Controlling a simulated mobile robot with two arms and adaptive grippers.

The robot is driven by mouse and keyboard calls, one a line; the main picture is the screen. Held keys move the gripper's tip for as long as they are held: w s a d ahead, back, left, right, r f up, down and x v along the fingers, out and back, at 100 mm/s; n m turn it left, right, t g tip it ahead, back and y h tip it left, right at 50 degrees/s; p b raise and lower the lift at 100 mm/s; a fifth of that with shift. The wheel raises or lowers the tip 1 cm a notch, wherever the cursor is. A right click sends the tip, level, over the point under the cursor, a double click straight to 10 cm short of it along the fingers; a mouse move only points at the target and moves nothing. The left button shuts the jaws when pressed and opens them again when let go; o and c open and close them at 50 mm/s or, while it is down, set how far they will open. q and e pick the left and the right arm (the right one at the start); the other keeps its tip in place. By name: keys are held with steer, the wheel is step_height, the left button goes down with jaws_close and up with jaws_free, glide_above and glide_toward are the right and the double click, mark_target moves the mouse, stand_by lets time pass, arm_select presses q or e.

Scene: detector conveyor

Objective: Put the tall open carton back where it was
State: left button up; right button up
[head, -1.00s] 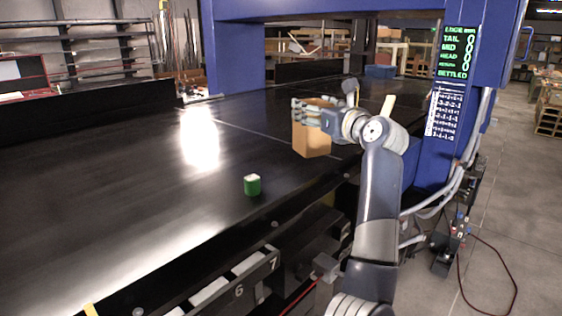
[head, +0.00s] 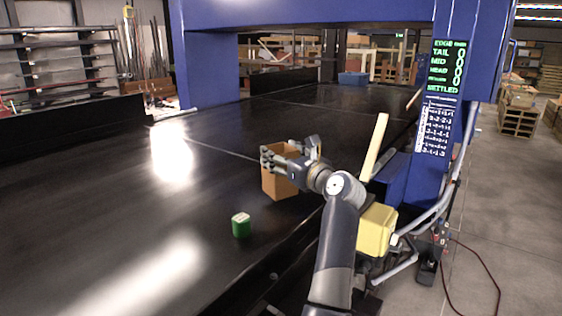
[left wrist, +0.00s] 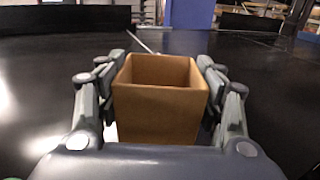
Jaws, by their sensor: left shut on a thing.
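The tall open carton (head: 280,185) is brown and upright over the black conveyor belt. In the left wrist view the carton (left wrist: 160,108) sits between the two fingers, its open top facing up and its inside empty as far as I can see. My left gripper (head: 290,155) is shut on the carton near its top, with fingers pressed on both sides; the same gripper shows in the left wrist view (left wrist: 160,85). I cannot tell whether the carton's base touches the belt. My right gripper is not in view.
A small green box with a pale top (head: 241,225) stands on the conveyor belt (head: 90,210), nearer than the carton. The blue detector frame (head: 300,12) spans the belt, with a display (head: 447,68) on its right post. A yellow box (head: 376,230) is beside the belt. The belt's left side is clear.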

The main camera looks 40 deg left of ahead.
mark_target(276, 186)
arm_select(q)
step_height(276, 186, down, 2)
steer(key=shift+f, duration=0.2)
steer(key=shift+d+f, duration=0.1)
steer(key=shift+f, duration=0.15)
steer(key=o, duration=1.3)
steer(key=shift+r, duration=0.1)
steer(key=shift+o, duration=0.2)
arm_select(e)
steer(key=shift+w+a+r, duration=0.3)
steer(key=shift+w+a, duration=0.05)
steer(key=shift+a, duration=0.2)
arm_select(q)
steer(key=shift+r, duration=0.1)
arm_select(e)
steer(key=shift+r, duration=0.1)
